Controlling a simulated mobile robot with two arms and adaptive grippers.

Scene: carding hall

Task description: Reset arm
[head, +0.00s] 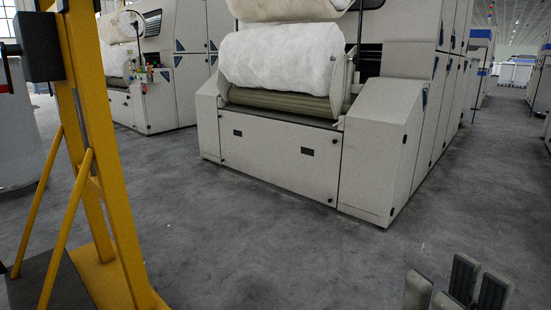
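My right gripper (452,281) shows at the bottom right corner. Its grey fingers with dark ribbed pads point up and stand apart, with nothing between them. Its base and the arm behind it are cut off by the frame edge. My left gripper and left arm are not in the head view. The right gripper is over the grey floor and touches nothing that I can see.
A yellow steel stand (95,150) with a dark base plate rises close on the left. A pale carding machine (275,155) with a large white fibre roll (278,56) stands ahead. Another machine (155,95) is behind at left. Grey floor (270,250) between them is clear.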

